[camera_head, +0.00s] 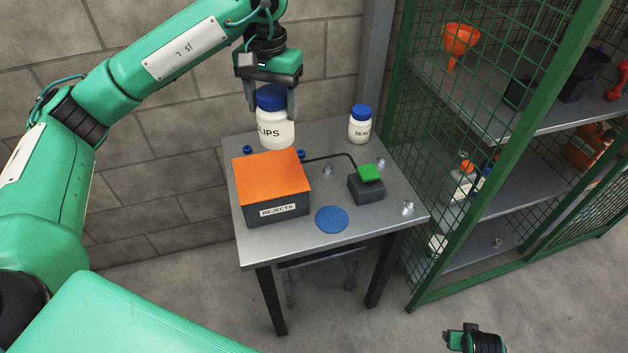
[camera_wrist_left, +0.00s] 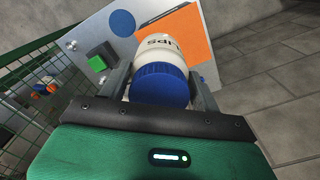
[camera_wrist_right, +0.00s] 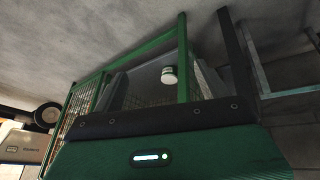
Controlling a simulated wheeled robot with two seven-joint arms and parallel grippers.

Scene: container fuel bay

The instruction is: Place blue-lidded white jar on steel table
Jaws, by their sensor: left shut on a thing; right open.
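A white jar with a blue lid (camera_head: 275,128), its label partly reading "LIPS", is between the fingers of my left gripper (camera_head: 267,100). That gripper is shut on the jar, which is upright near the back left of the steel table (camera_head: 300,236), behind the orange-topped box. I cannot tell whether its base touches the table. The left wrist view shows its lid (camera_wrist_left: 160,86) between the fingers. A second blue-lidded white jar (camera_head: 360,126), labelled "SEAL", stands at the table's back right. My right gripper (camera_wrist_right: 165,75) is open and empty, away from the table.
The orange-topped "REJECTS" box (camera_head: 272,185), a dark block with a green top (camera_head: 367,185) and a blue disc (camera_head: 331,219) occupy the table. Small metal pieces lie around. A green mesh cage (camera_head: 470,180) with stocked shelves stands close at right. A block wall is behind.

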